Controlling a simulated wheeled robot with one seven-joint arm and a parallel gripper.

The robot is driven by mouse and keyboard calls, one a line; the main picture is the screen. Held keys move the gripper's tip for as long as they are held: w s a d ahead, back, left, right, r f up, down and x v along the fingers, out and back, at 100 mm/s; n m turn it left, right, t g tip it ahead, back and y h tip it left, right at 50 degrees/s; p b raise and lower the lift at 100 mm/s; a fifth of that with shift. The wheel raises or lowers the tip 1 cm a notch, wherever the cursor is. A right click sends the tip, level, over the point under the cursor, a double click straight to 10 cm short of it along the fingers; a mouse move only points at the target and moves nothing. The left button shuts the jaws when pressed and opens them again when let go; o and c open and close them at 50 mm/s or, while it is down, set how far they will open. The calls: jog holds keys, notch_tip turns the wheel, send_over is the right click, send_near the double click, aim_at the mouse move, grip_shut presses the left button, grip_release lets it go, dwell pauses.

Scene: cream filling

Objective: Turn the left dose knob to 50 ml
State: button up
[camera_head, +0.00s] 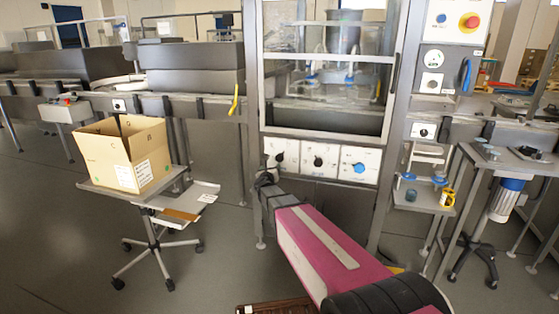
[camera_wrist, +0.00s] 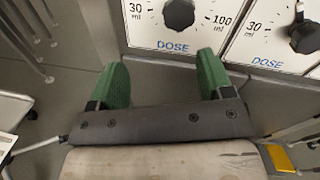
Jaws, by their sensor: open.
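The left dose knob (camera_head: 279,157) is a black knob on a white plate, leftmost of three plates on the machine front. In the wrist view the left dose knob (camera_wrist: 179,13) is cut off by the top edge, between the marks 30 ml and 100 ml; I cannot tell where it points. My gripper (camera_wrist: 163,72) is open and empty, its green fingers apart just below the plate, either side of the knob's line. In the head view my gripper (camera_head: 265,180) is small and dark, at the plate's lower left.
A second black dose knob (camera_wrist: 304,38) is to the right in the wrist view. A blue knob (camera_head: 359,168) is on the rightmost plate. A cardboard box (camera_head: 125,155) stands on a wheeled stand at left. A side table (camera_head: 500,160) is at right.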

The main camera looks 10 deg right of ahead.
aim_at(279, 159)
jog(key=w+d+m, duration=0.1)
jog(key=w+d, duration=0.1)
jog(key=w, duration=0.1)
jog(key=w+d+m+h, duration=0.1)
jog(key=w+d+m, duration=0.1)
jog(key=w, duration=0.2)
jog(key=w+d+m+h, duration=0.1)
jog(key=w, duration=0.2)
jog(key=shift+w+d+r, duration=0.15)
jog(key=shift+w+d, duration=0.1)
jog(key=shift+d, duration=0.15)
jog(key=c, duration=0.9)
